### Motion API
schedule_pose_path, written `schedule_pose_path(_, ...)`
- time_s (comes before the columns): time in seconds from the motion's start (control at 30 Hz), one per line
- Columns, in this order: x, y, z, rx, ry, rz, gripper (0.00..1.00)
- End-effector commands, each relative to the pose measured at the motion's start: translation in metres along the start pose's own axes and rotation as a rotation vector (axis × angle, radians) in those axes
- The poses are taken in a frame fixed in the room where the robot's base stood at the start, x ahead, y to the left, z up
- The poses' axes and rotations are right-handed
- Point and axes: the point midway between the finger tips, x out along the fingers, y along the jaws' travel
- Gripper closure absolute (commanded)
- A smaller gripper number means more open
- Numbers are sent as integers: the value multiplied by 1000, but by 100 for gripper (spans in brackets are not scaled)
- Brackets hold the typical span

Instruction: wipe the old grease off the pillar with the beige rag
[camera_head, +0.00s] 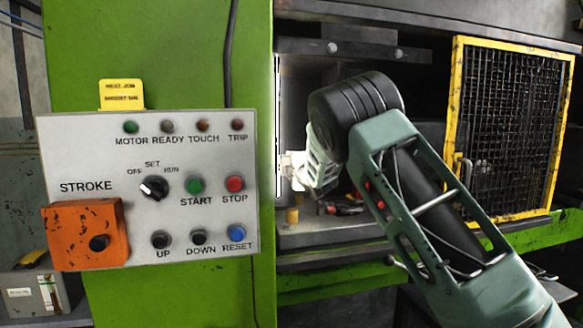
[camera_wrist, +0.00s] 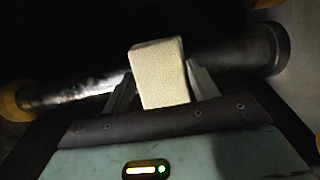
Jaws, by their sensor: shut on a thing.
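My gripper (camera_wrist: 162,84) is shut on the beige rag (camera_wrist: 160,75), which shows as a pale, folded block between the two fingers in the wrist view. Behind it the pillar (camera_wrist: 225,56) runs across the picture as a dark metal cylinder. The rag overlaps the pillar there, but I cannot tell whether they touch. A bright, uneven sheen lies on the pillar left of the rag; I cannot tell if it is grease. In the head view the pillar (camera_head: 293,95) stands upright and grey beside the green frame, with my gripper (camera_head: 290,170) at its lower part.
A grey control panel (camera_head: 85,150) with an orange box (camera_head: 85,235) is at the left on the green press frame (camera_head: 170,50). A yellow-framed mesh guard (camera_head: 507,130) stands at the right. Several small items, some red, lie on the press bed (camera_head: 325,235) below my wrist.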

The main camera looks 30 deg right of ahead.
Motion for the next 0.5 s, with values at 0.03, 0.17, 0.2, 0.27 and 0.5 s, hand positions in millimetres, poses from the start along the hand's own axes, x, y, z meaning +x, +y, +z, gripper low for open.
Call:
schedule_pose_path(0.03,0,-6,0,0,1,0,59)
schedule_pose_path(0.17,0,-12,0,0,1,0,59)
schedule_pose_path(0.2,0,-13,0,0,0,0,59)
schedule_pose_path(0.27,0,-13,0,0,0,0,59)
schedule_pose_path(0.5,-1,-12,0,0,0,0,59)
